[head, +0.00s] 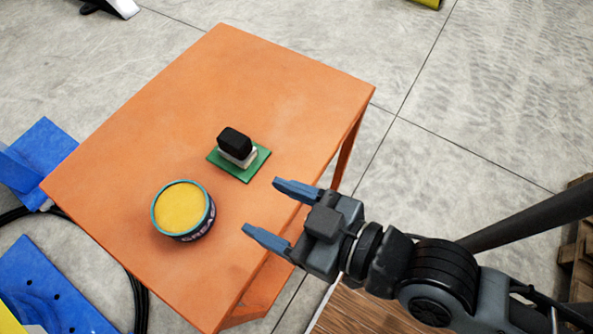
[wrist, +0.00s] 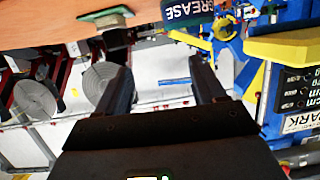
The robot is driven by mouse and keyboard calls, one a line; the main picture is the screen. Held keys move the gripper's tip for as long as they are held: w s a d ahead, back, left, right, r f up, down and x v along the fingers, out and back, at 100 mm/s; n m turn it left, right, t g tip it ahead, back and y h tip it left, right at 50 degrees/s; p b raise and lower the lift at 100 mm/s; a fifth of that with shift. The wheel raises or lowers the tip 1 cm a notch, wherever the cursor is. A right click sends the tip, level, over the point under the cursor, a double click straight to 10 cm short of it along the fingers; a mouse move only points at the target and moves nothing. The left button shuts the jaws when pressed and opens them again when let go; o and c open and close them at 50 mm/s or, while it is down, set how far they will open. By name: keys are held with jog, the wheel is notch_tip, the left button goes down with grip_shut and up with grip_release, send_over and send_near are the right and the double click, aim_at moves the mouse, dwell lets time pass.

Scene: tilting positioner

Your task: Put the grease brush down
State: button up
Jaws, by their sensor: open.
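The grease brush (head: 235,144), with a black top and a pale lower part, stands on a small green pad (head: 259,164) on the orange table.
A round tin of yellow grease (head: 182,208) stands on the orange table (head: 270,75), left of my gripper. The table's far part is clear. Blue metal parts (head: 45,285) and black cable lie left of it, and a wooden pallet (head: 578,240) is at right.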

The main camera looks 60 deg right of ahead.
jog(key=s+d+r, duration=0.2)
jog(key=s+d, duration=0.5)
jog(key=s, duration=0.4)
jog(key=shift+s+d+r+h, duration=0.25)
jog(key=shift+s+d+h, duration=0.05)
jog(key=shift+d+h, duration=0.1)
jog(key=shift+o, duration=0.5)
